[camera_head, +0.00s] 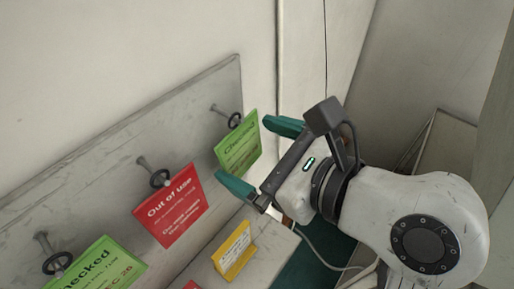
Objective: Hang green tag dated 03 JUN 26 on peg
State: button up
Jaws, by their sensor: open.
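A green "Checked" tag (238,155) is at the right end of a grey panel, with its dark ring (235,120) at the outer end of a peg (219,109). The ring appears to be around the peg. Its date is too small to read. My gripper (241,147) is open, its teal fingers on either side of this tag; I cannot tell whether they touch it. Another green "Checked" tag (95,268) is at the lower left, with its ring at a peg (42,242). Its date is cut off, ending in "C 26".
A red "Out of use" tag (170,208) hangs from the middle peg (146,165) of the grey panel (95,160). Part of another red tag (191,285) shows at the bottom edge. A wall rises close behind the panel.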

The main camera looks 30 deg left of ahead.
jog(key=b+v, duration=0.2)
jog(key=v, duration=0.8)
jog(key=shift+d, duration=0.35)
jog(key=shift+s, duration=0.1)
